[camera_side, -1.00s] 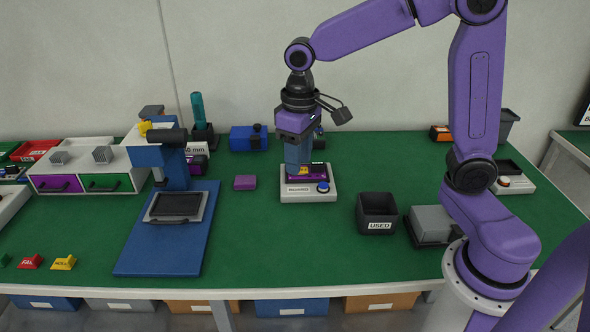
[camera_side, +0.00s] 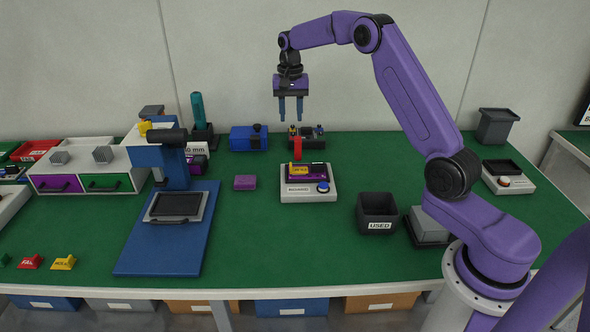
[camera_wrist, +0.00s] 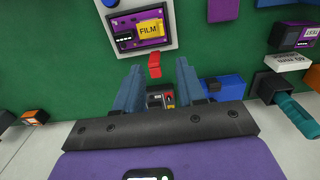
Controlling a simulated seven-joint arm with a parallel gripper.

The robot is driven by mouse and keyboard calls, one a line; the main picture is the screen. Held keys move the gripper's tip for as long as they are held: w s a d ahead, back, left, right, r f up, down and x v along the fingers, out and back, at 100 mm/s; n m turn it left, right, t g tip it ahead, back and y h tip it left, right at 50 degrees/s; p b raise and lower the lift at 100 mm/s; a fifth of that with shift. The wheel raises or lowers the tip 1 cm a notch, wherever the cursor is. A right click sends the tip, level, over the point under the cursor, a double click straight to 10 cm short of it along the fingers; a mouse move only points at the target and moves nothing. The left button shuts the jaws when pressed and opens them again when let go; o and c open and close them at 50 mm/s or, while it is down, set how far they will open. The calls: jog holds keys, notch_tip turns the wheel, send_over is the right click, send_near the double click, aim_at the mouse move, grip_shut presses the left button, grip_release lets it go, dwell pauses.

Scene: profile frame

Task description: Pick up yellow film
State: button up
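The yellow film (camera_side: 298,169), a small yellow piece lettered FILM, lies on a purple plate on the white device (camera_side: 308,195) in mid table. In the wrist view the film (camera_wrist: 149,29) is at the top, right of a dark block on the purple plate. My gripper (camera_side: 291,107) is high above the table, over the back of the device, fingers pointing down. In the wrist view its two blue fingers (camera_wrist: 158,72) are apart with nothing held between them. The film is clear of the fingers.
A red upright piece (camera_side: 297,148) stands at the device's back edge. A dark unit (camera_side: 306,135) is behind it. A small purple block (camera_side: 245,182) lies left, and a dark USED bin (camera_side: 377,212) stands right. A blue stand (camera_side: 168,165) is further left.

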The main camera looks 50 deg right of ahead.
send_over(291, 164)
jog(key=f, duration=1.1)
jog(key=shift+d+f, duration=0.2)
jog(key=shift+f, duration=0.2)
jog(key=shift+a+f, duration=0.2)
jog(key=shift+f, duration=2.55)
grip_shut()
